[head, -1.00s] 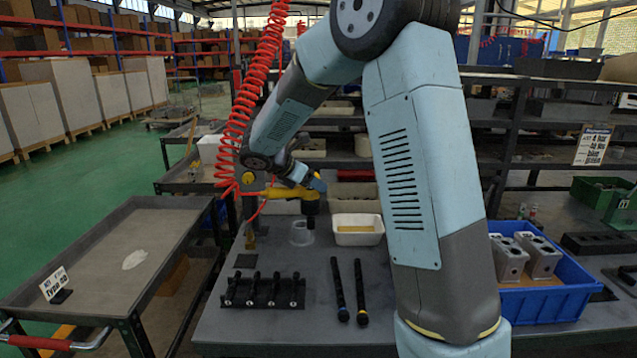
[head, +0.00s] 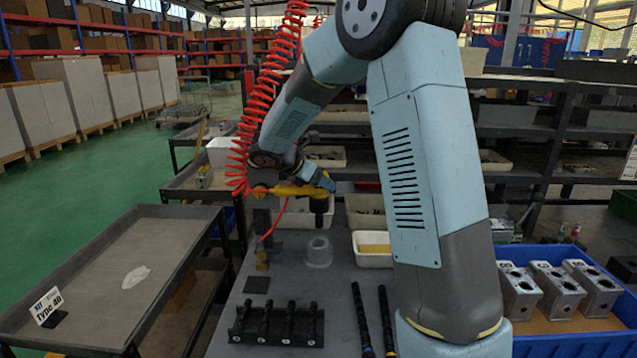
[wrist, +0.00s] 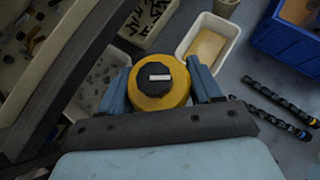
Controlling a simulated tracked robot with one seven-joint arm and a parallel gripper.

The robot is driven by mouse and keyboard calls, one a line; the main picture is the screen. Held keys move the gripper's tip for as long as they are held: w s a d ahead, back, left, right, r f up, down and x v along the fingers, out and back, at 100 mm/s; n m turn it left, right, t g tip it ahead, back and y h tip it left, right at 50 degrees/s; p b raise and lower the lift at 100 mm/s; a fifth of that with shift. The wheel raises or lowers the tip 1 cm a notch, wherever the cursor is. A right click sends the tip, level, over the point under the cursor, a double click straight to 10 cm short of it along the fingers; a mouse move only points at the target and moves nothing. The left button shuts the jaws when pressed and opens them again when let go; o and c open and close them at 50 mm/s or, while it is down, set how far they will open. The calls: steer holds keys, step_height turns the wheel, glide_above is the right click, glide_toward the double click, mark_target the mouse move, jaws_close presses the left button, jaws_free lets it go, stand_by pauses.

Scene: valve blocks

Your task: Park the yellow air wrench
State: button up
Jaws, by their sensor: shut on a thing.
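The yellow air wrench (head: 290,190) hangs in my gripper (head: 324,184) above the bench, its dark nose pointing down and a red hose attached. In the wrist view my gripper's blue fingers (wrist: 160,92) are shut on either side of the wrench's round yellow body (wrist: 159,101), which has a black middle. A translucent round cup (head: 319,254) stands on the bench below the wrench's nose in the head view, apart from it. Whether the nose is straight above the cup I cannot tell.
A black rack with several dark pins (head: 277,324) and two dark shafts (head: 362,318) lie on the bench. A white bin (head: 372,260) stands behind. A blue crate (head: 570,338) holds metal blocks at right. A grey tray cart (head: 180,225) stands left.

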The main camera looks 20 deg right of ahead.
steer(key=shift+a, duration=0.2)
steer(key=shift+s+f, duration=0.1)
glide_above(317, 216)
steer(key=shift+w+d+f, duration=0.15)
steer(key=shift+d+f, duration=0.05)
steer(key=shift+f, duration=0.95)
steer(key=shift+w+d+f, duration=0.15)
steer(key=shift+f, duration=4.4)
stand_by(0.8)
steer(key=o, duration=1.5)
steer(key=shift+s+f, duration=0.1)
steer(key=shift+c, duration=0.2)
